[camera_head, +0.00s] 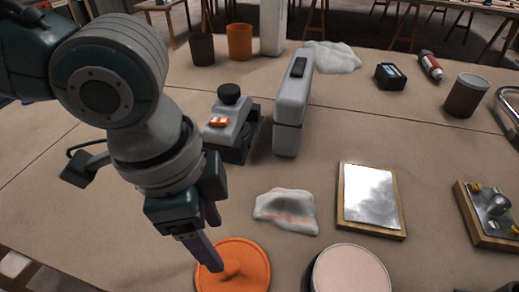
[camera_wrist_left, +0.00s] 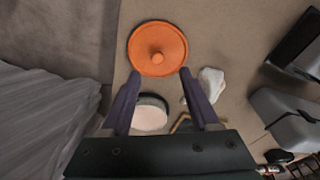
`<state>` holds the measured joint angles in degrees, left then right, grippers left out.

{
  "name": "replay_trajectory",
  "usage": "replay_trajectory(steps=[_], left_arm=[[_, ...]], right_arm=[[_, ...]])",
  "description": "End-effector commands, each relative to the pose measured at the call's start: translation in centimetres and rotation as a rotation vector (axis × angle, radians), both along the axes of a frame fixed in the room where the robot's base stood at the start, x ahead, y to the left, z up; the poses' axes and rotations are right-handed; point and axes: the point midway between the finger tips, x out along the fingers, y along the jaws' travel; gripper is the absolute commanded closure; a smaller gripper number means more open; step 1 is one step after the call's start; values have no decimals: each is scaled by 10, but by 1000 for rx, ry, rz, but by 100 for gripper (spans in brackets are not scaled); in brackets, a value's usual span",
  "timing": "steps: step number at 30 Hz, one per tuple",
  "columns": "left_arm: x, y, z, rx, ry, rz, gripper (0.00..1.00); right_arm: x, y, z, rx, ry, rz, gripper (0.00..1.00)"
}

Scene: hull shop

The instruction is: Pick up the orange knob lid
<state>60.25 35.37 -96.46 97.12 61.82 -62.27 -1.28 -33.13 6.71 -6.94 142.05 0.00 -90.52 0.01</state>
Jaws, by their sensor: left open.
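The orange knob lid (camera_head: 248,277) lies flat on the bench at the bottom of the head view, its round knob upward. In the left wrist view the whole orange knob lid (camera_wrist_left: 143,40) shows at the top, with the knob at its centre. My left gripper (camera_head: 213,243) is open and empty, pointing down above the lid; a finger hides part of the lid and knob in the head view. In the wrist view the left gripper's fingertips (camera_wrist_left: 159,73) are spread apart, near the lid's lower edge. I do not see my right gripper.
A round pale-topped container (camera_head: 349,272) stands right of the lid. A crumpled cloth (camera_head: 286,210) lies behind it, beside a wood-framed plate (camera_head: 370,199). A grey sander-like tool (camera_head: 232,125) and an upright grey case (camera_head: 293,105) stand farther back. A bench edge runs close to the lid.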

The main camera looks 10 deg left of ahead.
Motion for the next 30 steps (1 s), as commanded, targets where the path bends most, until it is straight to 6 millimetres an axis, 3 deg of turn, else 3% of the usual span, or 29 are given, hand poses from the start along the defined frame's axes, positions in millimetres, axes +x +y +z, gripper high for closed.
replay_trajectory(steps=[3, 8, 16, 26, 30], left_arm=[[0, -4, -20, 0, 1, -2, 38], [1, -6, -33, -1, 0, -4, 38], [1, -12, -74, 0, 0, -3, 38], [2, -14, -79, -1, 0, -3, 39], [2, -14, -79, -2, -1, -3, 55]], right_arm=[[0, -1, -6, -1, 1, 0, 50], [-1, -1, -9, -3, 2, 0, 50], [-1, -2, -20, -5, 2, 2, 50], [-1, -2, -20, -5, 2, 2, 50], [-1, -2, -20, -5, 2, 2, 50]])
